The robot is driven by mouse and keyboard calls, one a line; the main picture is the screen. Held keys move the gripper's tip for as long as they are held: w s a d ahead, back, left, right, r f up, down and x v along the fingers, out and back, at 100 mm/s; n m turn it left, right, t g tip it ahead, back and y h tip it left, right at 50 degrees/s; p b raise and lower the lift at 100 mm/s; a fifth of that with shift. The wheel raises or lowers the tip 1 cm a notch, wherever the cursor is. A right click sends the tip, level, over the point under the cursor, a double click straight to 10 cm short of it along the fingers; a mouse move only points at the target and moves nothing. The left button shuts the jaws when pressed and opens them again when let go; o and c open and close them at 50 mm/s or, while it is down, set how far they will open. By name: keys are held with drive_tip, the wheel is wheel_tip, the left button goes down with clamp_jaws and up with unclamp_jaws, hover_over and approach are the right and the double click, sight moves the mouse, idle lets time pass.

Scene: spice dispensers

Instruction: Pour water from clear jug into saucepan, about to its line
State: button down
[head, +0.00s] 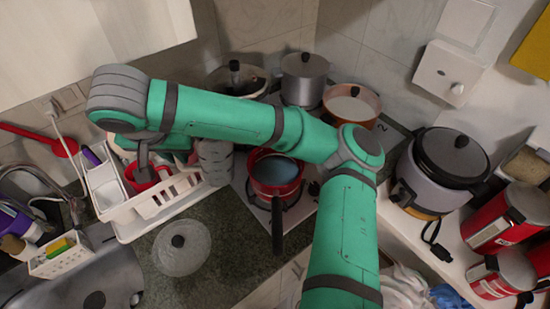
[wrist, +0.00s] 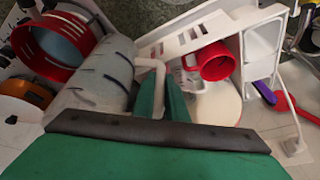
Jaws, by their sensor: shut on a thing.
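The red saucepan (head: 262,190) sits on the hob with its dark handle toward the front. Blue water (head: 277,172) shows inside it; I cannot make out a fill line. The saucepan (wrist: 28,58) is also at the upper left of the wrist view. The clear jug (head: 215,162) looks greyish with dark marks and is just left of the saucepan. In the wrist view the jug (wrist: 92,80) slants beside the pan; its exact tilt and water level are unclear. My gripper (wrist: 163,98) is shut on the jug's pale handle. My forearm partly hides the gripper from the head view.
A white dish rack (head: 135,208) with a red cup stands left of the jug. A glass lid (head: 182,248) lies on the counter in front. Other pots (head: 305,78) stand behind the saucepan. A rice cooker (head: 445,170) and red canisters are at the right.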

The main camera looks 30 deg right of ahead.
sight(205, 156)
wheel_tip(205, 156, up, 4)
drive_tip(key=t+y, duration=0.1)
drive_tip(key=y, duration=0.1)
drive_tip(key=shift+s+r+y, duration=0.1)
drive_tip(key=shift+r+y, duration=0.05)
drive_tip(key=shift+y, duration=0.25)
drive_tip(key=shift+s+d+r+m+t+y, duration=0.2)
drive_tip(key=shift+d+r+y, duration=0.1)
drive_tip(key=shift+d+y, duration=0.15)
drive_tip(key=shift+s+d+r+m+t+y, duration=0.1)
drive_tip(key=shift+d+r+m+t+y, duration=0.1)
drive_tip(key=shift+d+r+y, duration=0.25)
drive_tip(key=shift+s+d+f+m+t+y, duration=0.2)
drive_tip(key=shift+d+y, duration=0.15)
drive_tip(key=shift+d, duration=0.15)
drive_tip(key=shift+s+d+f+m+t+y, duration=0.1)
drive_tip(key=shift+s+d+f+t+y, duration=0.1)
drive_tip(key=shift+d+y, duration=0.25)
drive_tip(key=shift+s+d+r+y+p, duration=0.1)
drive_tip(key=shift+d+r+y+p, duration=0.2)
drive_tip(key=shift+d+r, duration=0.05)
drive_tip(key=shift+d+r+t, duration=0.1)
drive_tip(key=shift+d+t, duration=0.05)
drive_tip(key=shift+t, duration=0.15)
drive_tip(key=shift+d+r+y+p, duration=0.15)
drive_tip(key=shift+y+p, duration=0.45)
drive_tip(key=shift+p, duration=0.15)
drive_tip(key=shift+s+d+m+t, duration=0.2)
drive_tip(key=shift+m+t, duration=0.1)
